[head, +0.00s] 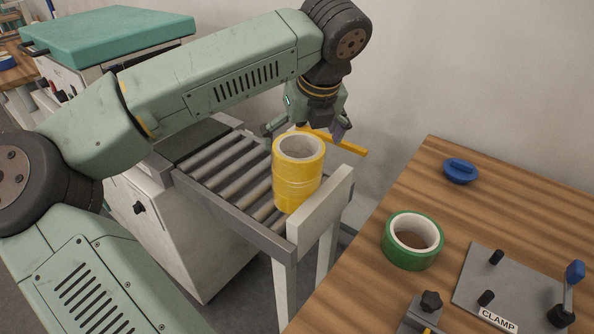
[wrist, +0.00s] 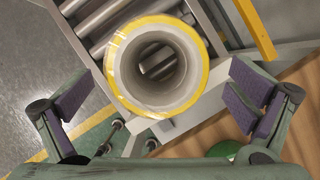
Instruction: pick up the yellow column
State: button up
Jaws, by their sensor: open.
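The yellow column (head: 297,184) is a stack of yellow tape rolls standing upright at the end of the roller conveyor (head: 222,165), beside its white end plate (head: 322,211). In the wrist view I look down on its yellow rim (wrist: 112,72) and into its hollow white core. My gripper (head: 309,132) is above and behind the column in the head view. In the wrist view my gripper (wrist: 157,112) has its purple-padded fingers spread wide, one on each side below the column's rim in the picture. Nothing is between the pads.
A green tape roll (head: 396,252), a blue object (head: 460,171) and a grey clamp plate (head: 505,290) lie on the wooden table (head: 400,207) at right. A yellow rail (head: 346,145) runs behind the column. A machine with a teal lid (head: 110,38) stands back left.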

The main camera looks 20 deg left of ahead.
aim_at(297, 153)
jog(key=x, duration=0.1)
jog(key=p+x, duration=0.1)
jog(key=x, duration=0.3)
jog(key=shift+s+f, duration=0.1)
jog(key=shift+s, duration=0.2)
jog(key=shift+c, duration=0.4)
jog(key=c, duration=1.5)
